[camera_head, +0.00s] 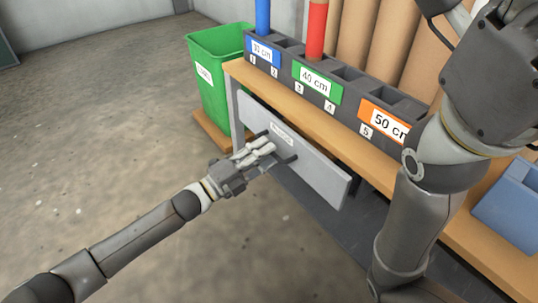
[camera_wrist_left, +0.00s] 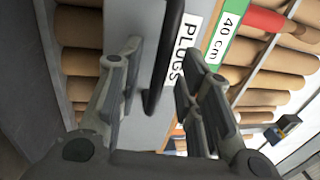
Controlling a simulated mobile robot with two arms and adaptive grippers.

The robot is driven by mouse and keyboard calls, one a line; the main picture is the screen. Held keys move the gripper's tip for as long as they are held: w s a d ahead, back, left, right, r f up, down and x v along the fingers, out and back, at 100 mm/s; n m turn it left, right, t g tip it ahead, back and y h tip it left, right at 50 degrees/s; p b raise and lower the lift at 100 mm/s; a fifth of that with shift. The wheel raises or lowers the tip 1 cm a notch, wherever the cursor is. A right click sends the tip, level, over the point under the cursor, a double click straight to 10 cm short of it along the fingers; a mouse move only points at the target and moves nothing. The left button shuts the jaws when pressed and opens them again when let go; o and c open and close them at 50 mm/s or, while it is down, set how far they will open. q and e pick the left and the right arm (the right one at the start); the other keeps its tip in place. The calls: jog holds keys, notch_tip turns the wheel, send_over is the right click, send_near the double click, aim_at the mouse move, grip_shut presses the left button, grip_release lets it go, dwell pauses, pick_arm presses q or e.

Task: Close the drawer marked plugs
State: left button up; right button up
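The drawer marked plugs has a flat grey front (camera_head: 325,182) under the edge of the wooden bench. Its white PLUGS label (camera_wrist_left: 184,48) reads clearly in the left wrist view. A dark bar handle (camera_wrist_left: 160,60) stands off the front. My left gripper (camera_head: 262,150) is at the handle, in front of the drawer. In the left wrist view its fingers (camera_wrist_left: 160,85) are spread, with the handle bar between them and space on both sides. How far the drawer stands out is hard to tell. My right gripper is out of view.
The wooden bench (camera_head: 318,130) carries a dark rack (camera_head: 350,85) with size labels, a blue tube (camera_head: 262,18) and a red tube (camera_head: 316,30). A green bin (camera_head: 215,85) stands left of the bench. A blue container (camera_head: 510,200) is at right. The floor at left is clear.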

pick_arm(q)
jog(key=shift+x, duration=1)
grip_shut()
